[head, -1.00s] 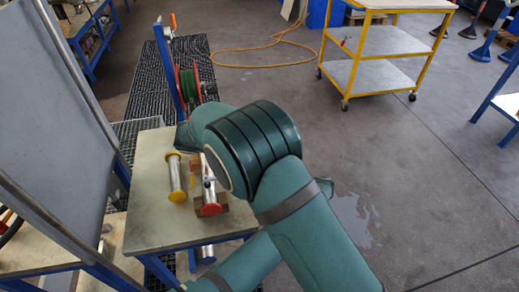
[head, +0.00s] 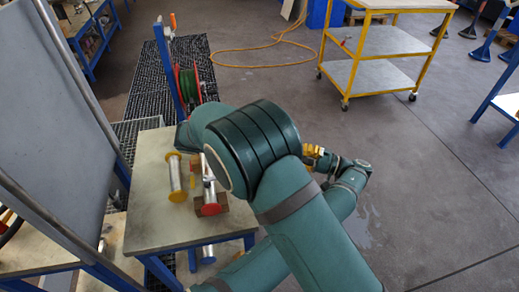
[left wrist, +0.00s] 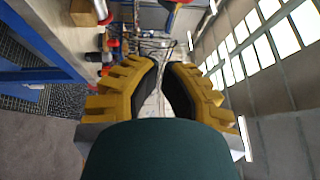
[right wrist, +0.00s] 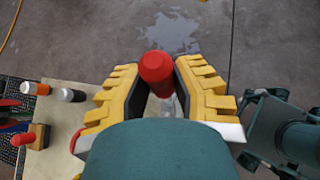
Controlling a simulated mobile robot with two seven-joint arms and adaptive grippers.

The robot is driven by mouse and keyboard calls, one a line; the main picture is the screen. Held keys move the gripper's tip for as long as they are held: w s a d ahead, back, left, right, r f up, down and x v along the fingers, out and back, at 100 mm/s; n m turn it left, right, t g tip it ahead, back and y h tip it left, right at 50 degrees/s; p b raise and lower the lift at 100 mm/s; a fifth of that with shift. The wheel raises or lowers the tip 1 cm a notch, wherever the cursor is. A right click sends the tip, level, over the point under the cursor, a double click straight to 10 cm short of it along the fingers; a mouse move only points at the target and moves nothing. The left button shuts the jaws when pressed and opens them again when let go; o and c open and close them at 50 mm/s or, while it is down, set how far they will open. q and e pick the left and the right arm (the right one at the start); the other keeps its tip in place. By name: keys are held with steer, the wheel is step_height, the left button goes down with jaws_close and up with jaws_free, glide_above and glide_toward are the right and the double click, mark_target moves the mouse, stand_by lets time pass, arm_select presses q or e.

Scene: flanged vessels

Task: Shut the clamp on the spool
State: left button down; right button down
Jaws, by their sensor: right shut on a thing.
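On the table (head: 150,205) lies a bare metal spool with yellow end caps (head: 175,175). Beside it a red-capped spool (head: 210,209) rests on wooden blocks, with a metal lever-like part (head: 207,170) that may be the clamp. My right gripper (right wrist: 160,75) is shut on a red-ended piece (right wrist: 157,68); I cannot tell if that is the clamp's handle. My right arm hides this gripper and part of the table in the head view. My left gripper (left wrist: 160,65) has a narrow gap and is empty; it also shows beyond my right arm (head: 313,154).
A green hose reel (head: 188,85) on a blue post stands behind the table. A grey panel (head: 60,120) borders the table's left. A yellow trolley (head: 370,70) stands far right. Orange, grey and red items (right wrist: 35,88) show in the right wrist view.

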steer(key=shift+s+f, duration=0.1)
steer(key=shift+f, duration=0.15)
arm_select(q)
steer(key=s+x, duration=0.2)
steer(key=x, duration=1)
steer(key=shift+s+a, duration=0.2)
steer(key=shift+s, duration=0.25)
steer(key=shift+s+a+r+h, duration=0.2)
steer(key=shift+s+a+h, duration=0.1)
steer(key=shift+a, duration=0.25)
arm_select(e)
steer(key=shift+d, duration=0.15)
steer(key=c, duration=0.8)
jaws_free()
arm_select(q)
steer(key=shift+r, duration=0.1)
arm_select(e)
steer(key=shift+o, duration=0.2)
steer(key=shift+r, duration=0.1)
